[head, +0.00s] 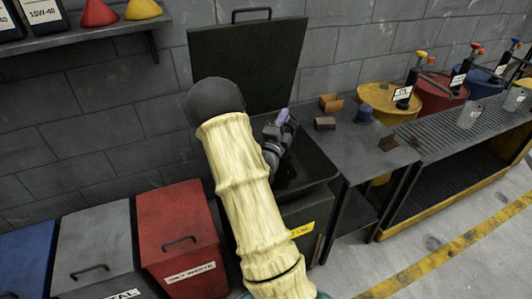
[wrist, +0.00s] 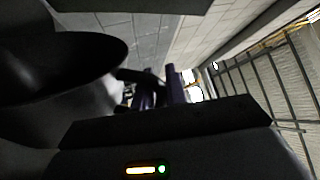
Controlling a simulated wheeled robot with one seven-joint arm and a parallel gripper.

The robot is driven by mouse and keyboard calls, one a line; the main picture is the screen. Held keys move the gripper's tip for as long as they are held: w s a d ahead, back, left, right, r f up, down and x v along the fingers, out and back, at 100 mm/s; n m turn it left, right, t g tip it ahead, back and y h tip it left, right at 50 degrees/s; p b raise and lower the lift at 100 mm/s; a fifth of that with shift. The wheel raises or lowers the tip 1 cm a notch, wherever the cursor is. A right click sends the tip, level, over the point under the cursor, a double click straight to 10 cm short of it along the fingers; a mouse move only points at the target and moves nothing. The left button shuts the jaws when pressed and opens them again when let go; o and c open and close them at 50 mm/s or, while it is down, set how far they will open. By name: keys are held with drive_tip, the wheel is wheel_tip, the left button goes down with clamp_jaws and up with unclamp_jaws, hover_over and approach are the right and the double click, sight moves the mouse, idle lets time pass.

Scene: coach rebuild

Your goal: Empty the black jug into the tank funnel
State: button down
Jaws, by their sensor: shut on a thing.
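My gripper (head: 283,125) is over the open dark green tank (head: 310,218), just below its raised lid. It is shut on a dark thing, which I take to be the black jug; my arm hides much of it in the head view. In the wrist view a large dark rounded shape (wrist: 60,65) fills the left side, and I cannot tell whether it is the jug or the funnel. A small purple part (wrist: 170,85) shows beside it. The inside of the tank is dark. I cannot make out the funnel or any flow.
The raised lid (head: 248,65) stands against the block wall. A red bin (head: 180,235) and a grey bin (head: 95,250) stand to the left. A metal bench (head: 365,150) with small boxes is at the right, before coloured drums. Floor is clear at the lower right.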

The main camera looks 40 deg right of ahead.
drive_tip(key=shift+s+d+f+m+g+b, duration=0.15)
drive_tip(key=shift+s+d+f+m+b, duration=0.3)
drive_tip(key=shift+b, duration=0.3)
drive_tip(key=shift+s+d+f+m+g+b, duration=0.2)
drive_tip(key=shift+s+d+m+b, duration=0.2)
drive_tip(key=shift+s+b, duration=0.25)
drive_tip(key=s+d+f+m+g+b, duration=0.1)
drive_tip(key=s+d+f+m+b, duration=0.3)
drive_tip(key=b, duration=0.6)
drive_tip(key=s+d+f+m+g+b, duration=0.2)
drive_tip(key=m+b, duration=0.4)
drive_tip(key=b, duration=0.5)
drive_tip(key=s+d+f+m+g+b, duration=0.2)
drive_tip(key=s+d+f+m+b, duration=0.3)
drive_tip(key=b, duration=0.5)
drive_tip(key=shift+s+d+f+m+y+b, duration=0.15)
drive_tip(key=shift+s+f+y, duration=0.1)
drive_tip(key=shift+s, duration=0.25)
drive_tip(key=shift+s+d+f+m+y+b, duration=0.1)
drive_tip(key=shift+s+d+f+y+b, duration=0.1)
drive_tip(key=shift+s, duration=0.25)
drive_tip(key=shift+s+d+m, duration=0.15)
drive_tip(key=shift+s+m, duration=0.05)
drive_tip(key=shift+m, duration=0.1)
drive_tip(key=shift+r, duration=0.1)
